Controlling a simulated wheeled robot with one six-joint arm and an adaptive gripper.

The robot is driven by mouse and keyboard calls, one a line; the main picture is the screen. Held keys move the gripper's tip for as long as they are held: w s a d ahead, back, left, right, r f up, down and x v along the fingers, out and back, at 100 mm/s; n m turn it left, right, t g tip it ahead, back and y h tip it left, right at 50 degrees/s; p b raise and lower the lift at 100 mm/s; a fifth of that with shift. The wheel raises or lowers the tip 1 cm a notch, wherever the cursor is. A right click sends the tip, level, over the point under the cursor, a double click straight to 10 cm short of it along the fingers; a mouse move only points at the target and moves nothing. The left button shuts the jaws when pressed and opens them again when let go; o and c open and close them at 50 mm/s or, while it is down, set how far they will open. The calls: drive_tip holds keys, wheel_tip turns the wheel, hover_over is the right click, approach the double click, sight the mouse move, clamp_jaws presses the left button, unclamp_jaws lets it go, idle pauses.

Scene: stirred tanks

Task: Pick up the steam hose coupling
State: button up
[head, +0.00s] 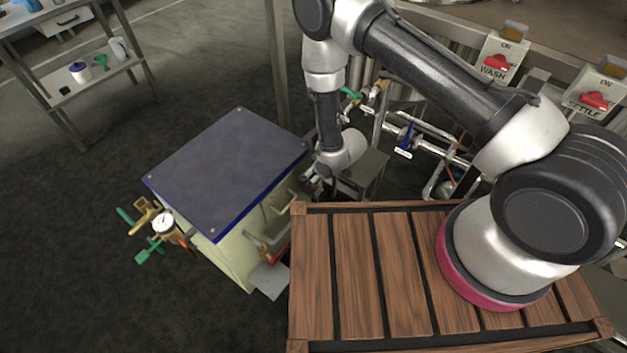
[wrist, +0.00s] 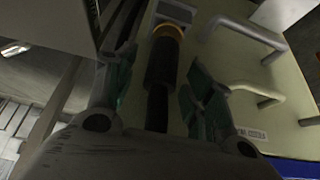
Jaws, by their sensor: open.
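In the wrist view, the steam hose coupling (wrist: 162,62) appears as a thick black sleeve with an orange-yellow ring and a pale metal part at its far end. A thinner black hose or stem (wrist: 157,108) runs from it toward my palm. My gripper (wrist: 160,68) is open, with one green-padded finger on each side of the sleeve and visible gaps between. In the head view, my gripper (head: 312,181) is low beside the right side of the blue-topped cabinet (head: 228,168). The coupling cannot be made out there.
The cabinet's pale side carries bent handles (wrist: 248,35) close to my right finger. A wooden slatted deck (head: 352,262) lies in front. Pipes with valves (head: 405,138) stand behind to the right.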

clamp_jaws()
